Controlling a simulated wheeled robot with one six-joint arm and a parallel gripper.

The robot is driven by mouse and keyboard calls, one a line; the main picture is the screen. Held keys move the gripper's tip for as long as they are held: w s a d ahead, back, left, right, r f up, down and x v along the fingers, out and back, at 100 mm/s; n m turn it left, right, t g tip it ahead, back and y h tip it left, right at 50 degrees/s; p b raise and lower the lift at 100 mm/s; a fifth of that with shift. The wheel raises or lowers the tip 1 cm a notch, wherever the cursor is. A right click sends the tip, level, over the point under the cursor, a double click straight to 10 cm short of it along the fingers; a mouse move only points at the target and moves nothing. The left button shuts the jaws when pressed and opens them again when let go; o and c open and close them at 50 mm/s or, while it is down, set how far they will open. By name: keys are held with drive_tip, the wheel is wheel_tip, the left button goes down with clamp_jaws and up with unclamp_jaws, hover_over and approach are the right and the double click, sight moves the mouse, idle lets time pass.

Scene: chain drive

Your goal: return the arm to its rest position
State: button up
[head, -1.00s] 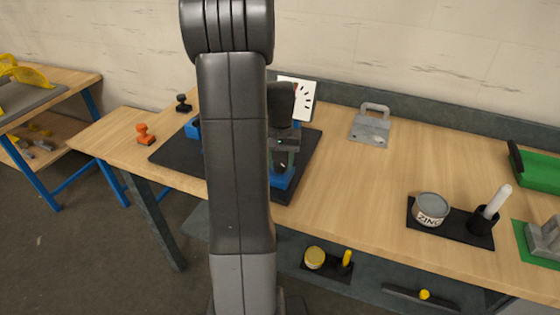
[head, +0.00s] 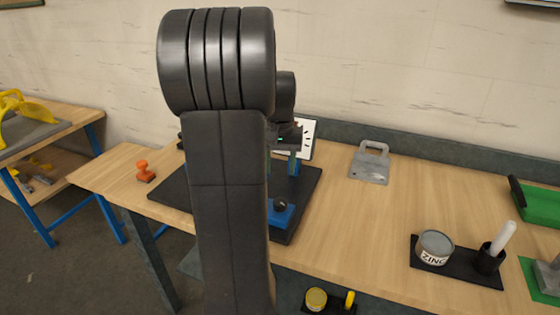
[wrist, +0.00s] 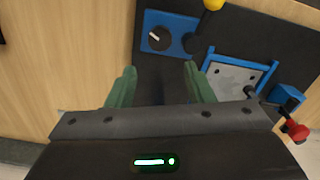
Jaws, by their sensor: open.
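My arm stands upright in the middle of the head view and hides much of the dark mat (head: 305,190) behind it. My gripper shows in the wrist view (wrist: 158,88) with two green fingers apart and nothing between them. It is above the dark mat, which bears a blue panel with a black knob (wrist: 160,38), a blue-framed grey plate (wrist: 232,78) and a lever with a red knob (wrist: 297,131). In the head view the blue panel (head: 281,214) shows just right of my arm.
On the bench (head: 345,225) are an orange stamp (head: 145,172), a grey plate with a handle (head: 370,163), a ZINC tin (head: 434,247), a black cup with a white stick (head: 490,258) and a green tray (head: 538,203). Bare wood lies right of the mat.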

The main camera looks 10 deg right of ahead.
sight(280, 202)
drive_tip(key=shift+r, duration=0.75)
wheel_tip(280, 202, down, 14)
drive_tip(key=shift+f+p, duration=0.1)
drive_tip(key=shift+p, duration=0.35)
drive_tip(key=shift+r+m, duration=0.2)
drive_tip(key=shift+m, duration=0.2)
